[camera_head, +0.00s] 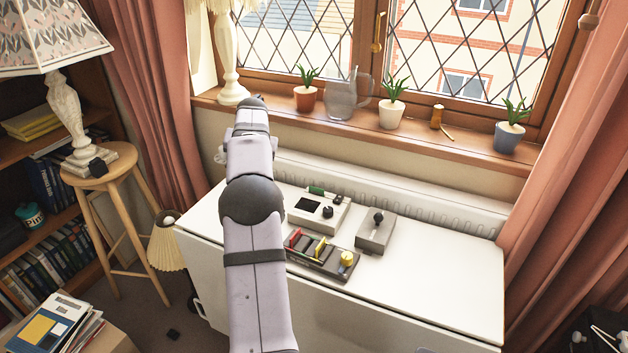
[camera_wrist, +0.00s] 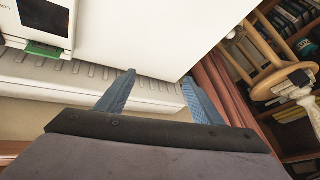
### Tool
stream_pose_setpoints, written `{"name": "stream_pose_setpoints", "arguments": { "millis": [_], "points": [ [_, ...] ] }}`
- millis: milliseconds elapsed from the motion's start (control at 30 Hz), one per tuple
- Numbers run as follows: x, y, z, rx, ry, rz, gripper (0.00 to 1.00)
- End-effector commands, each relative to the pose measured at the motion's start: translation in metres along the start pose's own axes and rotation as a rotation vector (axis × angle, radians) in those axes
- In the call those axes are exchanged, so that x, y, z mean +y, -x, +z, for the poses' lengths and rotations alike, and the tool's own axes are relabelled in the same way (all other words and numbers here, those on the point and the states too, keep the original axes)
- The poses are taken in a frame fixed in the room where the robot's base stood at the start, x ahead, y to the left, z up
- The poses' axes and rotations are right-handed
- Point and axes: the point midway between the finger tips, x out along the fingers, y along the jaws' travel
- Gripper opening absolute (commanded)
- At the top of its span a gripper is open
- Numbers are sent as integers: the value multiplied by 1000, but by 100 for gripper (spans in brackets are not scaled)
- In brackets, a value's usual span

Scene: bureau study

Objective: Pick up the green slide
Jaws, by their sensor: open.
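A green piece (camera_head: 316,190) stands at the back edge of a pale box with a dark screen (camera_head: 308,204) on the white table. It also shows in the wrist view (camera_wrist: 42,49), at the box's edge. A dark rack (camera_head: 325,264) nearer the front holds a red slide (camera_head: 295,237), a yellow slide (camera_head: 320,247) and what looks like another green slide between them. My gripper (camera_wrist: 158,77) is open and empty, to the right of the green piece in the wrist view. In the head view my arm hides the gripper.
A grey box with a black knob (camera_head: 375,234) stands right of the screen box. The white table (camera_head: 440,275) is clear on its right. A white radiator (camera_head: 400,195) runs behind it. Pots and a glass jug (camera_head: 342,100) stand on the windowsill.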

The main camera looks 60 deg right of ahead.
Motion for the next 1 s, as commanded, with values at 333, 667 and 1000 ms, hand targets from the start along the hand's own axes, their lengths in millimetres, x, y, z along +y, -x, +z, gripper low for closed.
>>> {"name": "stream_pose_setpoints", "arguments": {
  "millis": [333, 667, 1000],
  "points": [
    [166, 42, 0, -59, -266, 362, 61],
    [178, 35, 3, -62, -282, 384, 61],
    [182, 22, 3, -60, -280, 382, 61]
  ]
}}
